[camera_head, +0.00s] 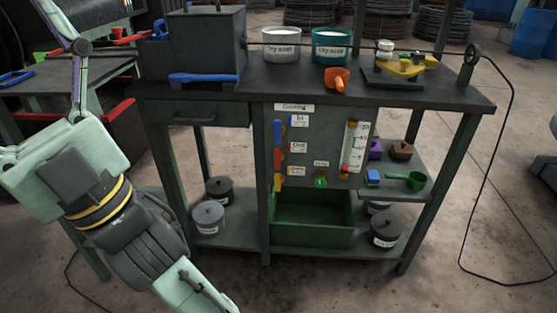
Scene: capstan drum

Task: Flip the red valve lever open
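The red valve lever (277,159) is on the left side of the grey panel (330,125) on the front of the workbench. It looks upright, between a blue lever (278,131) above and a yellow lever (278,183) below. A red-marked plate with a white label, which seems to read "Out", is just right of it. My gripper is not in view, and nothing of mine is touching the red lever.
A gauge tube (354,148) and a green knob (320,182) are on the same panel. A green bin (311,218) sits below. A blue-handled tool (204,78) and an orange scoop (337,79) lie near the benchtop's front edge. The floor in front is clear.

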